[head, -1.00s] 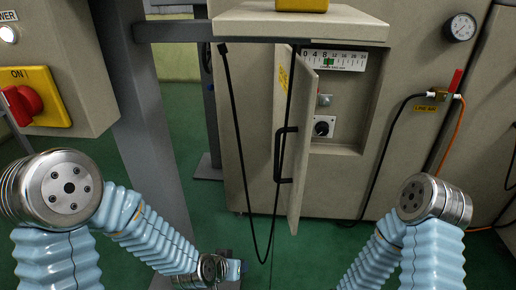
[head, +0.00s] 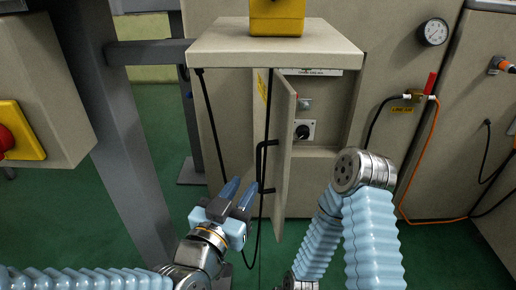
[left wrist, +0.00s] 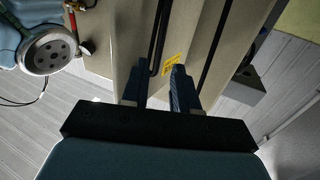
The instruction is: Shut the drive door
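The drive door (head: 284,140) is a beige panel hinged on the cabinet. It stands open, swung out toward me, with a black bar handle (head: 262,165) on its face and a yellow label near its top. In the left wrist view the yellow label (left wrist: 172,65) shows beyond the fingers. My left gripper (head: 243,190) is in front and left of the door, near the lower part of the handle. Its two blue-grey fingers are apart with nothing between them; the gap also shows in the left wrist view (left wrist: 158,86). My right gripper is out of view.
Behind the door is a recess with a scale strip (head: 312,72) and a black knob (head: 302,131). A beige shelf (head: 220,48) juts out above the door. A black cable (head: 212,140) hangs in a loop beside the handle. A grey post (head: 125,170) stands left.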

